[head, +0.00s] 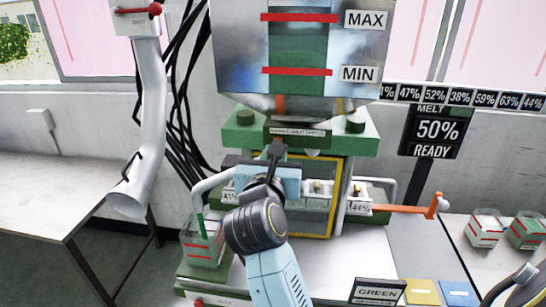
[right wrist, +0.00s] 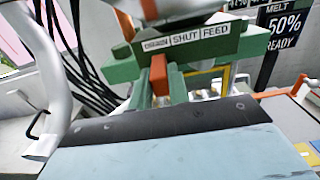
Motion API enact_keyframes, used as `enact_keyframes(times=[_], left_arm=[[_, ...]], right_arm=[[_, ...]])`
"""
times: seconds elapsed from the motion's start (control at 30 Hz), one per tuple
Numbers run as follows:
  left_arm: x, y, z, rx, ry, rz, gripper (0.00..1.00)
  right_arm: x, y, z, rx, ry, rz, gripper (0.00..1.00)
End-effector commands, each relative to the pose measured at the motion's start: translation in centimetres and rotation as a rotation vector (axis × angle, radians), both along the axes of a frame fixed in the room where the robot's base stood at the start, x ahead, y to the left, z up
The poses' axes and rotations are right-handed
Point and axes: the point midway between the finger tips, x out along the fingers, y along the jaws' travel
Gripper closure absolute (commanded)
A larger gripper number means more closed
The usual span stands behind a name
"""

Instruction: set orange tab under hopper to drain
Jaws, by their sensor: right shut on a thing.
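The orange tab (right wrist: 158,75) sticks out below the label strip (right wrist: 185,39) under the hopper (head: 300,60). In the right wrist view it shows beneath the strip's left word, which is blurred; the other words read SHUT and FEED. My right gripper (head: 276,151) reaches up from the bottom of the head view to just below the strip and is shut on the tab. The gripper hides the tab in the head view, and its body fills the lower part of the right wrist view. My left gripper is not in view.
A pale pipe (head: 147,120) hangs at the left, near black cables. A clear container (head: 203,243) stands left of the press. An orange lever (head: 405,209) sticks out at the right. A sign (head: 437,131) reads MELT 50% READY. The left table (head: 50,195) is bare.

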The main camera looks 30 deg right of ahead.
Motion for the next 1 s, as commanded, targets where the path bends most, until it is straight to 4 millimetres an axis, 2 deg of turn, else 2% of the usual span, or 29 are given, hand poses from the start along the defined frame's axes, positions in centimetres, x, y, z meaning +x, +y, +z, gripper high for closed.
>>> enact_keyframes(times=[0.17, 0.2, 0.33, 0.67, 1.0], left_arm=[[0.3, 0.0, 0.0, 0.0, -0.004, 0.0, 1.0], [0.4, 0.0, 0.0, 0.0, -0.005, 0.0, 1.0], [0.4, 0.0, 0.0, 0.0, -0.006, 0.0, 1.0], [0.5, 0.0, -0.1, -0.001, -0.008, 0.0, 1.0], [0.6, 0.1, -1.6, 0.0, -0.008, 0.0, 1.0]], right_arm=[[0.1, 0.3, 0.1, 0.002, -0.003, 0.008, 1.0], [0.2, 0.3, 0.0, 0.002, -0.003, 0.009, 0.77], [0.2, 0.3, 0.0, 0.002, -0.001, 0.008, 0.6], [-0.1, 0.5, 0.0, 0.002, -0.001, 0.007, 0.6], [-4.0, 3.9, -0.2, 0.004, -0.001, 0.009, 0.6]])
